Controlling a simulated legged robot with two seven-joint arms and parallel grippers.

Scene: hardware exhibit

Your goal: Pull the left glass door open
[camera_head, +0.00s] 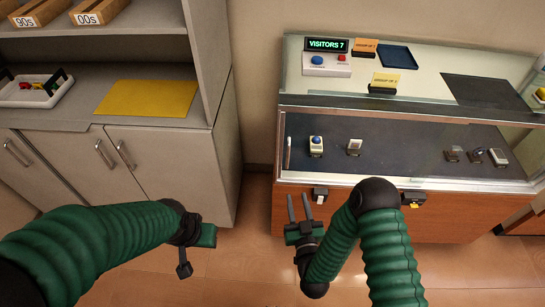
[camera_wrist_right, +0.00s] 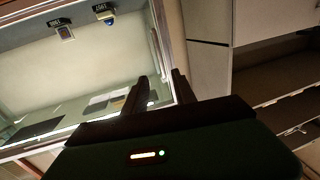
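The left glass door (camera_head: 335,172) is a clear pane on the front of the display case and looks shut. Its slim upright handle (camera_head: 288,153) is at the door's left edge. My right gripper (camera_head: 299,208) is open, its two fingers pointing up toward the case, below the handle and apart from it in the head view. In the right wrist view the gripper's dark fingers (camera_wrist_right: 162,90) stand either side of the case's pale frame edge; contact cannot be told. My left gripper (camera_head: 197,250) hangs left of the case, away from it; its finger gap is unclear.
The case top (camera_head: 430,60) carries a visitor counter (camera_head: 327,58), label cards and dark mats. Small devices stand on the dark shelf (camera_head: 400,160) inside. A wooden base (camera_head: 440,222) is below. A grey cabinet (camera_head: 175,165) stands left; floor between is clear.

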